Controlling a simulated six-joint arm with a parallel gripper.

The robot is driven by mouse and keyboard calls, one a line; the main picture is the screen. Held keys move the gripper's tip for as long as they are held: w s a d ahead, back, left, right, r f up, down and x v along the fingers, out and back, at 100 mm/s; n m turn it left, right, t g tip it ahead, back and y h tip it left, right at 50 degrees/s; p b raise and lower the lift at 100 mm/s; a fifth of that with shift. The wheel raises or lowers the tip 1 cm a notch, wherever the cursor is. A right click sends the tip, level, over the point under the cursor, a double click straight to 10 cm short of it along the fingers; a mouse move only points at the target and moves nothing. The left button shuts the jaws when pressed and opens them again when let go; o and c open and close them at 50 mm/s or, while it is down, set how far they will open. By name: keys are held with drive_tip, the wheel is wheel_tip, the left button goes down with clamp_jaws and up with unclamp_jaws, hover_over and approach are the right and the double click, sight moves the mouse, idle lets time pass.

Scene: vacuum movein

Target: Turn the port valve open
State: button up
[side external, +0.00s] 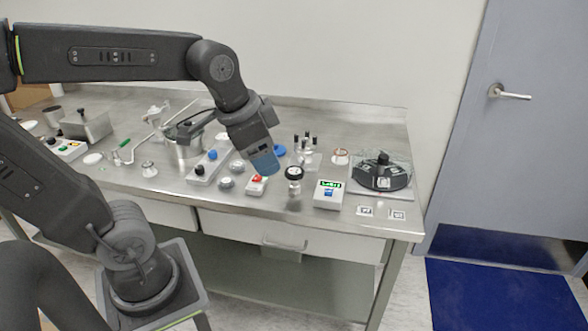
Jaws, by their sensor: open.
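My gripper (264,162) hangs over the middle of the steel bench, pointing down, with a bluish end. It is open and nothing shows in it; its fingers are hard to make out. I cannot tell for sure which thing is the port valve. A round black-topped knob on a metal body (294,174) stands just right of my gripper, apart from it. A pipe with a green handle (125,144) lies at the left of the bench. A metal pot with a dark lid (186,146) stands behind and left of my gripper, with my arm passing above it.
A small box with a green display (328,193) stands near the bench's front edge. A black round device on a clear plate (381,172) is at the right. A panel with blue and black knobs (207,166) and a red-buttoned box (257,185) sit close to my gripper.

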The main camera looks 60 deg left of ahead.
drive_tip(key=o, duration=0.4)
drive_tip(key=w+a+m, duration=0.2)
drive_tip(key=w, duration=0.1)
drive_tip(key=w+a+m+g, duration=0.1)
drive_tip(key=w+a, duration=0.1)
drive_tip(key=w, duration=0.1)
drive_tip(key=w+a+m+g, duration=0.1)
drive_tip(key=w+a+m, duration=0.1)
drive_tip(key=w, duration=0.1)
drive_tip(key=shift+w+a+f+m, duration=0.15)
drive_tip(key=shift+a+m, duration=0.15)
drive_tip(key=shift+a, duration=0.1)
drive_tip(key=shift+c, duration=0.2)
drive_tip(key=m+g, duration=0.3)
drive_tip(key=m, duration=0.4)
hover_over(294, 170)
wheel_tip(294, 170, down, 6)
wheel_tip(294, 170, down, 14)
drive_tip(key=shift+r, duration=0.15)
drive_tip(key=c, duration=0.9)
